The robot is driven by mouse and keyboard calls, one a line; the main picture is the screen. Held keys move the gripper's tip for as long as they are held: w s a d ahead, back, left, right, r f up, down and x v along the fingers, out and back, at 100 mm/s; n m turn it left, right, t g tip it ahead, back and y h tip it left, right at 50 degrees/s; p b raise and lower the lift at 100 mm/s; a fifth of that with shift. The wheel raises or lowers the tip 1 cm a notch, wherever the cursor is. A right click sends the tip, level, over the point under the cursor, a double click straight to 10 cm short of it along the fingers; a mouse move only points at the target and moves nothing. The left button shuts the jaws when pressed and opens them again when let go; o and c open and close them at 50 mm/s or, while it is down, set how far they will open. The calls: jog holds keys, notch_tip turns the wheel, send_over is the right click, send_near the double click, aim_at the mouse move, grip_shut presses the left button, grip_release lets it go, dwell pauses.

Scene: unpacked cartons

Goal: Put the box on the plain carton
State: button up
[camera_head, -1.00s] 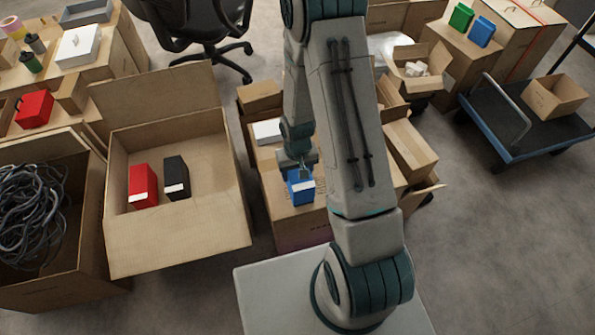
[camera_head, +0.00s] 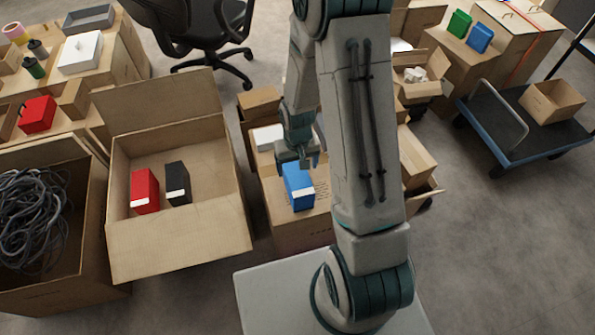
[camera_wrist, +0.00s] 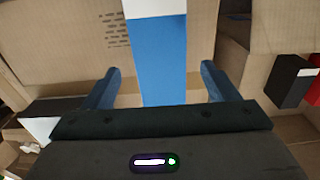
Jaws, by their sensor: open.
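The blue box (camera_head: 299,187), with a white label at its lower end, stands on a carton (camera_head: 303,231) with faint printing, in the middle of the head view. My gripper (camera_head: 297,163) is just behind and above the box, partly hidden by my own arm. In the wrist view the blue box (camera_wrist: 160,60) lies between the spread fingers of my gripper (camera_wrist: 160,85), with a gap on each side. The carton's printed face (camera_wrist: 75,45) shows behind it. I cannot tell which carton is the plain one.
An open carton (camera_head: 180,235) at left holds a red box (camera_head: 145,190) and a black box (camera_head: 177,183). A white box (camera_head: 268,137) sits behind the blue one. Green (camera_head: 459,23) and blue (camera_head: 480,38) boxes stand at upper right, near a trolley (camera_head: 540,125).

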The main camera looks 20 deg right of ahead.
jog(key=s+r, duration=0.4)
jog(key=r, duration=0.4)
jog(key=s+r+t, duration=0.1)
jog(key=s+r, duration=0.4)
jog(key=r, duration=0.4)
jog(key=s+r, duration=0.4)
jog(key=r, duration=0.5)
jog(key=shift+s+d+t+p, duration=0.25)
jog(key=shift+d+t+p, duration=0.1)
jog(key=shift+t, duration=0.05)
